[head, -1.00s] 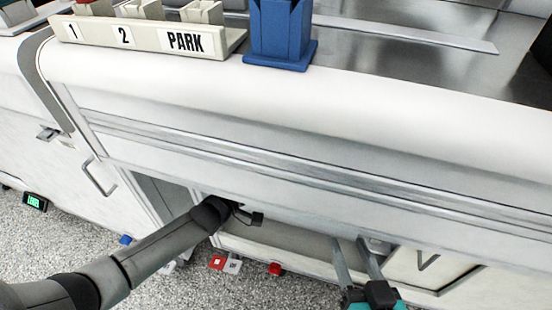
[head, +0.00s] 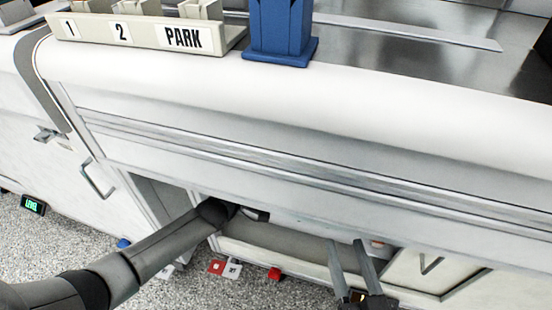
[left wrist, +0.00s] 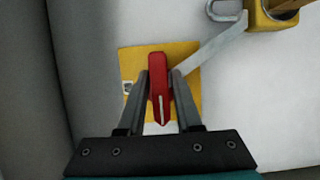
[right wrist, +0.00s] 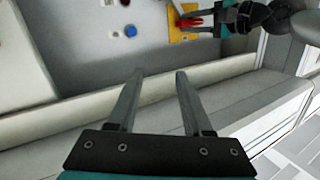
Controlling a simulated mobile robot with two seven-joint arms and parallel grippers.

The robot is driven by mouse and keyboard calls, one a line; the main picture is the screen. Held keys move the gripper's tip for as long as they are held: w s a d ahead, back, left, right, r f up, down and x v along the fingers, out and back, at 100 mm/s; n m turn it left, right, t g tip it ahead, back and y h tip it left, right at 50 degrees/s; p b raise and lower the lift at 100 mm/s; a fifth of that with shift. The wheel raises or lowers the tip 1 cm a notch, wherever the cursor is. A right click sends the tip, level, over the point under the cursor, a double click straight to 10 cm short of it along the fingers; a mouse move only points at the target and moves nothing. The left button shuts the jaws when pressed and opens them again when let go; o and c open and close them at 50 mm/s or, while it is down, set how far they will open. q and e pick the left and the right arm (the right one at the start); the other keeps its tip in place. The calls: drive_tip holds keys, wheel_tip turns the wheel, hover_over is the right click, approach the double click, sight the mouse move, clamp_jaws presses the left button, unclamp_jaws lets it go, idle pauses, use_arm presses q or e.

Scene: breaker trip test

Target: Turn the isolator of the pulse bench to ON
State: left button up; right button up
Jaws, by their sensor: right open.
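The isolator's red handle (left wrist: 159,92) stands over a yellow plate (left wrist: 190,95) on a pale panel in the left wrist view. Its white line runs lengthwise, upright in the picture. My left gripper (left wrist: 160,78) has a finger against each side of the handle, shut on it. The right wrist view also shows the handle (right wrist: 188,21) and the plate (right wrist: 174,31). In the head view the bench front hides the handle, and my left arm reaches under it. My right gripper (head: 345,243) is open and empty below the bench edge; it also shows in the right wrist view (right wrist: 160,73).
A blue button (right wrist: 130,31) sits on the recessed panel. A blue holder (head: 281,30) and a PARK-labelled rack (head: 140,33) stand on the bench top.

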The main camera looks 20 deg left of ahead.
use_arm(q)
clamp_jaws()
idle(0.3)
